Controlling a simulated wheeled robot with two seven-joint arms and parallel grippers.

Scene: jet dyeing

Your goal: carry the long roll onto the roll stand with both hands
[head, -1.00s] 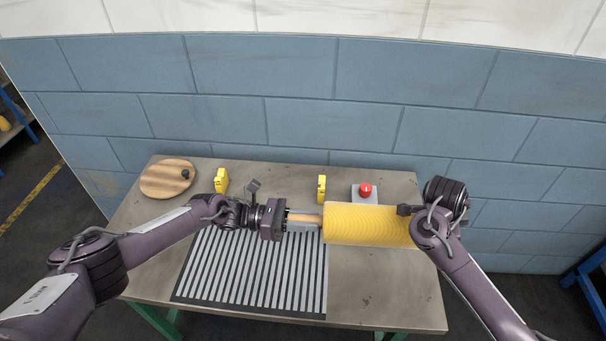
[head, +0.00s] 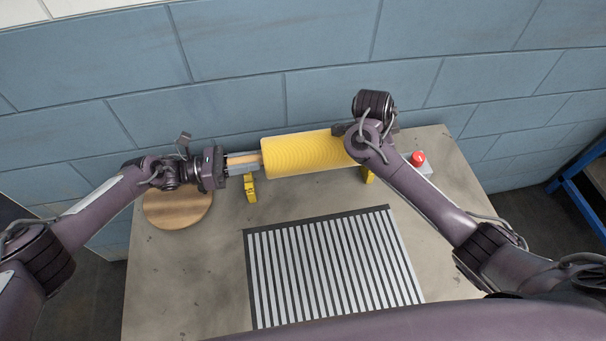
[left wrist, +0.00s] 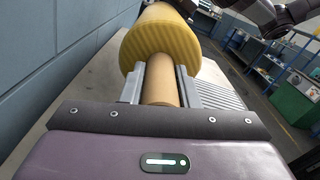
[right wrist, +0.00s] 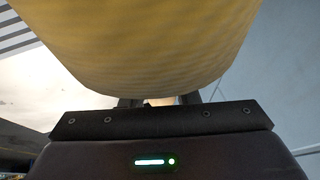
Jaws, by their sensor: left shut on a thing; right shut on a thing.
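The long yellow roll (head: 305,153) lies level in the head view, across the back of the table. My left gripper (head: 243,161) is shut on the bare core end (left wrist: 160,82) at the roll's left. My right gripper (right wrist: 160,102) is at the roll's right end; its fingers are mostly hidden behind the yellow winding (right wrist: 140,40). The roll stand shows as two yellow supports: the left one (head: 251,188) is below the roll's left part, the right one (head: 368,176) is partly hidden by my right arm. Whether the roll touches them I cannot tell.
A striped mat (head: 330,265) lies on the table front. A round wooden board (head: 178,208) is at the left, under my left arm. A red button on a grey box (head: 419,160) stands at the right. The blue block wall (head: 230,60) is close behind the roll.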

